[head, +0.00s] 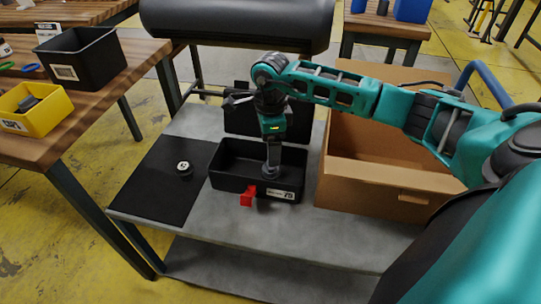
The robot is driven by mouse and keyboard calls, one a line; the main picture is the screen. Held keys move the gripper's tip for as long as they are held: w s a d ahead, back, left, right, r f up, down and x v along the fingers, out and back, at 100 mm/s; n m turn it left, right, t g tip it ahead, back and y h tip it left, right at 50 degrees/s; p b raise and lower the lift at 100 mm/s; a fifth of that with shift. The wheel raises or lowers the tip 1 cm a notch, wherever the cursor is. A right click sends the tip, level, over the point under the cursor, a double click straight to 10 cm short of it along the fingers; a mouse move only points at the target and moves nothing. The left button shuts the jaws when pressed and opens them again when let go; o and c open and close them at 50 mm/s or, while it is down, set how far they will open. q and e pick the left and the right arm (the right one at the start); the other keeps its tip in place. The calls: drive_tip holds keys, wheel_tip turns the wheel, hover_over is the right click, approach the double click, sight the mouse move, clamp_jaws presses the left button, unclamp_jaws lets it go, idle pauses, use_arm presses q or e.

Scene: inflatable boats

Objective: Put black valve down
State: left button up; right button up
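A small round black piece with a white top (184,168), which looks like a valve, sits on the black mat (150,190) at the left of the grey cart. My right gripper (271,172) points straight down into the black bin (225,183) right of the mat. Its fingertips are low inside the bin, and I cannot tell whether they are open or hold anything. The bin's contents are mostly hidden by its walls and the gripper. My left gripper is out of view.
A red piece (248,196) is at the bin's front edge. An open cardboard box (375,190) stands right of the bin, under my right arm. A wooden table (100,95) at left carries a yellow bin (38,118) and a black bin (95,65).

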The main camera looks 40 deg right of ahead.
wheel_tip(320, 180, up, 3)
idle(0.7)
drive_tip(key=shift+s, duration=0.1)
